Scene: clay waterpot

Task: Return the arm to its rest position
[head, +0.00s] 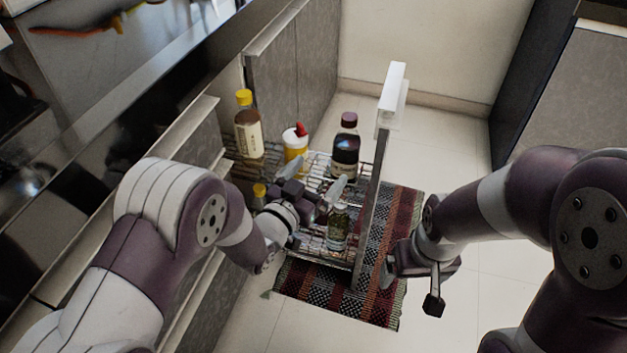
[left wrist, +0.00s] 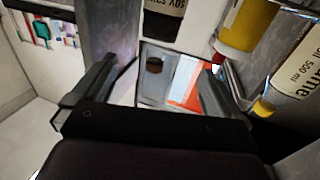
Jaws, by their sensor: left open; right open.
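My left gripper (head: 314,190) is over the pulled-out wire rack, among the bottles, with its fingers spread and nothing seen between them. In the left wrist view its two fingers (left wrist: 155,88) stand apart, with a pale surface and a small dark-red capped thing visible beyond the gap. I cannot tell whether it touches a bottle. My right gripper (head: 411,288) hangs at the right of the rack, above the mat's right edge. Its fingers are apart and empty.
The wire rack (head: 313,247) holds a yellow-capped bottle (head: 249,136), a red-tipped container (head: 295,151), a dark bottle (head: 346,155) and a clear bottle (head: 338,230). Its upright front panel (head: 371,200) stands between my grippers. A patterned mat (head: 388,235) lies below. Tiled floor (head: 446,150) is clear behind.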

